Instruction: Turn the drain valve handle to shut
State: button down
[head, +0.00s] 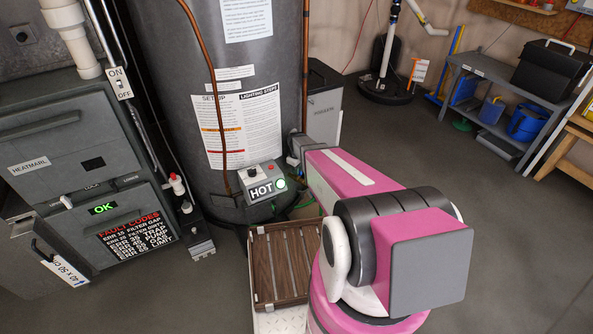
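The large grey water heater tank (170,60) stands at the centre left in the head view. I cannot make out the drain valve handle for certain. A bit of thin green line (303,201) shows low beside the tank, partly behind my pink and white arm. My arm reaches from the lower right toward the tank's lower right side.
A grey furnace (80,140) with an OK display and a fault code list stands at left. A slatted wooden platform (283,265) lies left of my arm. A shelf (500,85) with blue containers stands back right.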

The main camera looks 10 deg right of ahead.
jog(key=shift+m, duration=2.3)
jog(key=m, duration=0.4)
jog(key=shift+m, duration=0.3)
